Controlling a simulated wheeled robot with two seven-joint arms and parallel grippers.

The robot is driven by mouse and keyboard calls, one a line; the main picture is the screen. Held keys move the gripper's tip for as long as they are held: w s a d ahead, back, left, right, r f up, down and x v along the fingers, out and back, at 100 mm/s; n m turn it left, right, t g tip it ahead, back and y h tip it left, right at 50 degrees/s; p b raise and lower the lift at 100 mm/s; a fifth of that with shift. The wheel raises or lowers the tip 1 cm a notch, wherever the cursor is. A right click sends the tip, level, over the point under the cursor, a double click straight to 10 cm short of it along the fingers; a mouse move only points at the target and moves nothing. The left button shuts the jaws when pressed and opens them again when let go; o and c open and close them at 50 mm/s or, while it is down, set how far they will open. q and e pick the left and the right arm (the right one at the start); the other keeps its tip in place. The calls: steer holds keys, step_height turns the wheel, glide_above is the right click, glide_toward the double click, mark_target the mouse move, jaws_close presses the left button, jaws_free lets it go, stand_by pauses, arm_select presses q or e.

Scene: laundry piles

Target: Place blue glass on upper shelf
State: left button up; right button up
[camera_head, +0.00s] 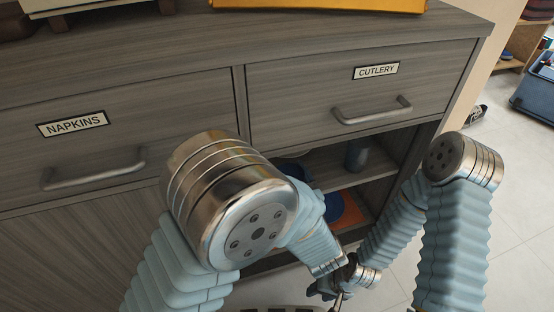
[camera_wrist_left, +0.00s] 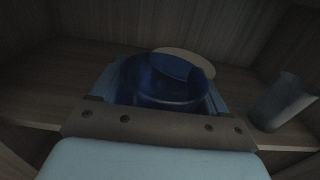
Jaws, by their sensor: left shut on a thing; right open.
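The blue glass (camera_wrist_left: 165,88) is dark blue and sits between the fingers of my left gripper (camera_wrist_left: 160,92) in the left wrist view. The gripper is shut on it, inside the cabinet compartment at the level of the upper shelf (camera_wrist_left: 60,85). I cannot tell whether the glass touches the shelf. The upper shelf (camera_head: 328,160) shows partly there. My right gripper (camera_head: 338,294) is open and low, in front of the cabinet, partly hidden by the wrist.
A grey-blue glass (camera_head: 357,155) stands on the upper shelf, right of the held glass. A pale plate (camera_wrist_left: 195,60) lies behind the held glass. Blue dishware (camera_head: 333,207) and an orange item (camera_head: 356,203) lie lower. The cutlery drawer (camera_head: 300,90) is shut above.

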arm_select(q)
steer(key=x, duration=0.3)
steer(key=shift+w+a, duration=0.15)
steer(key=shift+w, duration=0.15)
steer(key=x, duration=0.3)
steer(key=shift+w+b, duration=0.1)
steer(key=shift+b, duration=0.3)
steer(key=shift+w+f+b, duration=0.25)
steer(key=shift+f+b, duration=0.05)
steer(key=shift+f, duration=0.5)
steer(key=o, duration=1.2)
steer(key=shift+s, duration=0.1)
steer(key=shift+c, duration=0.2)
steer(key=p+v, duration=0.2)
steer(key=v, duration=1)
